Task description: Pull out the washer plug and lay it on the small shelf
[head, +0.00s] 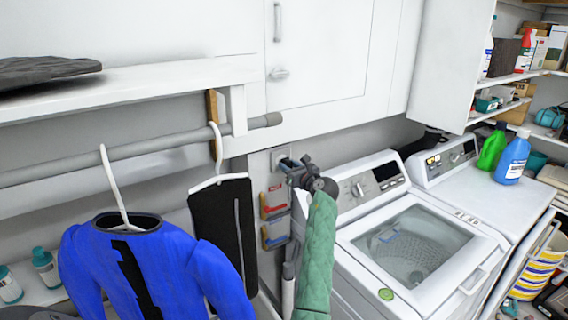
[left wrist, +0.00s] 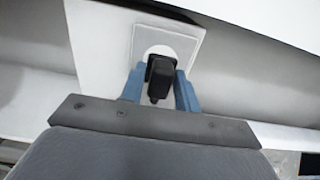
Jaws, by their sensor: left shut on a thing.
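The black plug (left wrist: 160,78) is at the white wall outlet (left wrist: 178,45) in the left wrist view. The blue fingers of my left gripper (left wrist: 160,92) stand on either side of it and are shut on it. The plug appears to be still against the outlet face; whether its prongs are in cannot be told. In the head view my left gripper (head: 288,164) reaches the wall beside the washer (head: 350,215), largely hiding the plug. Which surface is the small shelf is not clear; a low white shelf (head: 60,297) with bottles shows at bottom left. My right gripper is not in view.
A long white shelf (head: 170,82) and grey rod (head: 80,165) run at left. A blue garment (head: 175,262) and a black one (head: 222,215) hang there, close to my arm. Green and blue bottles (head: 512,160) stand at right.

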